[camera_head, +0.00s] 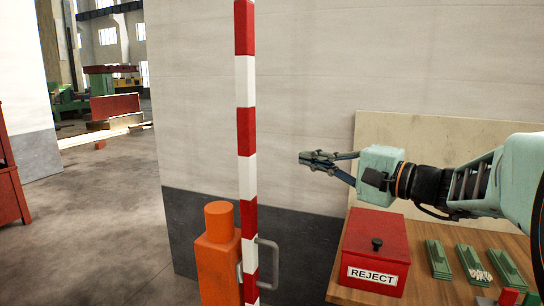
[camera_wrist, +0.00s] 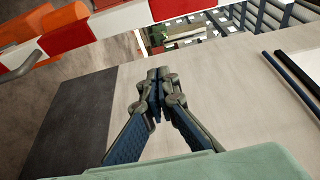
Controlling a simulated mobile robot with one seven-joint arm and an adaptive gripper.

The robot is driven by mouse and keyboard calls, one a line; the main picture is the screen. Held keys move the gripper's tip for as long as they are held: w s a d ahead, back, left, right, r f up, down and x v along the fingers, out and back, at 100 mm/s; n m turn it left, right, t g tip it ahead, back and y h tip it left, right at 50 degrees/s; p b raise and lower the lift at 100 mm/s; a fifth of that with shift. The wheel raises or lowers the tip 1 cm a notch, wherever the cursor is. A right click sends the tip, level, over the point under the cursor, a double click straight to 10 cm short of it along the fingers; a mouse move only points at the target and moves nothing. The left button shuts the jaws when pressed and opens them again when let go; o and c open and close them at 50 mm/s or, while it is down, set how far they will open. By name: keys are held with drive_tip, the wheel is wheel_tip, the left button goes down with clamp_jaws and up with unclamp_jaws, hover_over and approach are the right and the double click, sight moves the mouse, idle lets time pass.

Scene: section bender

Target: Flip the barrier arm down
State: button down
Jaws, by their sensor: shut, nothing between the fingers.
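The red and white striped barrier arm (camera_head: 246,130) stands upright in the head view, left of my gripper. It is mounted beside an orange post (camera_head: 217,255) with a rounded top, and a grey handle (camera_head: 268,262) sticks out at its lower right. My gripper (camera_head: 306,161) is shut and empty, pointing left toward the barrier arm, with a gap visible between them in the picture. In the wrist view the shut fingers (camera_wrist: 158,75) point up the picture, and the barrier arm (camera_wrist: 120,18) crosses the top beyond them. The orange post (camera_wrist: 40,22) shows at the top left.
A wooden bench (camera_head: 345,291) at the lower right holds a red REJECT box (camera_head: 376,245) and several green trays (camera_head: 438,262). A pale wall (camera_head: 310,80) stands behind. Open floor (camera_head: 100,215) lies to the left of the post.

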drive_tip(key=shift+s+a, duration=0.1)
drive_tip(key=shift+a, duration=0.05)
drive_tip(key=w+a+p, duration=0.2)
drive_tip(key=a+p, duration=0.1)
drive_tip(key=a, duration=0.6)
drive_tip(key=shift+w, duration=0.35)
drive_tip(key=shift+s, duration=0.1)
idle(0.5)
